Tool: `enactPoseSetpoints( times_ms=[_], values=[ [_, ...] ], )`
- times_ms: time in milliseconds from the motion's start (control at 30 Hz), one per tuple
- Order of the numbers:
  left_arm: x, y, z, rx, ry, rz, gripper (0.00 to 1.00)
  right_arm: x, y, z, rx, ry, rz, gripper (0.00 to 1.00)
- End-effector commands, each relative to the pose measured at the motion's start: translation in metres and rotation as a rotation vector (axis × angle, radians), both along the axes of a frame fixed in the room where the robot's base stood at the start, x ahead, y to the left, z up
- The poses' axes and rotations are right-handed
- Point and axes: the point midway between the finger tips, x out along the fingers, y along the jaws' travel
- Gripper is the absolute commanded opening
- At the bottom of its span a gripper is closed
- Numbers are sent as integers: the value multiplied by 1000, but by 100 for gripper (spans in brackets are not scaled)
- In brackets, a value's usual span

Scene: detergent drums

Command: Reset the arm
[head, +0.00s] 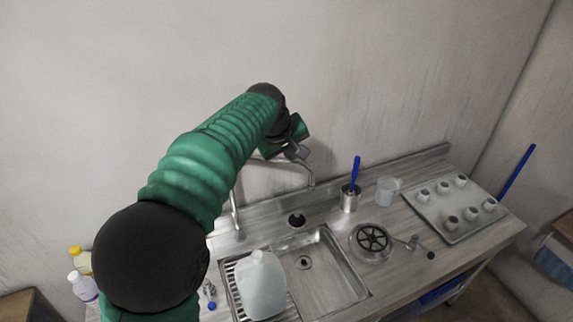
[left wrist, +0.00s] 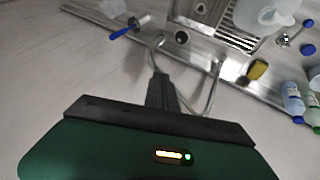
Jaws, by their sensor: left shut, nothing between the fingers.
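My left arm (head: 200,165) comes in from the lower left of the head view and reaches up over the counter. My left gripper (head: 297,152) is raised near the wall, around the tap's height in the picture, and looks small and partly hidden by the wrist. In the left wrist view the dark fingers (left wrist: 162,95) are together and hold nothing. The tap (head: 311,178) appears just below the gripper in the head view; I cannot tell the gap between them. My right gripper is not in view.
The counter holds a sink (head: 335,270), a whitish jug (head: 262,285), a metal cup (head: 349,200) with a blue-handled tool, a clear jug (head: 386,190) and a tray (head: 450,228) of several small cups. Bottles (head: 84,287) stand at left. A yellow sponge (left wrist: 258,69) shows in the wrist view.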

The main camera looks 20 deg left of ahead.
Motion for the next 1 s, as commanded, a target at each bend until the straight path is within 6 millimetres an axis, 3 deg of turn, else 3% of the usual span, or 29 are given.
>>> enactPoseSetpoints(
  times_ms=[167, 533, 633, 667, 767, 867, 1000],
  values=[
    [-6, -5, 9, 2, -2, 1, 0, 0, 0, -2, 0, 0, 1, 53],
    [-3, -6, 7, 2, 1, 0, 0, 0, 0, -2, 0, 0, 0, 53],
    [-8, -6, -8, 8, 13, -13, 0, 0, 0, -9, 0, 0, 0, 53],
    [-12, -7, -20, 14, 24, -27, 0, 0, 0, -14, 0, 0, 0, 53],
    [-37, -13, -83, 51, 78, -110, 0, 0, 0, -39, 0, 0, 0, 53],
    [-80, -25, -164, 110, 146, -246, 0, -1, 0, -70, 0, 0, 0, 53],
    [-153, -44, -268, 196, 241, -468, 0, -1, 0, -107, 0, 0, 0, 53]
  ],
)
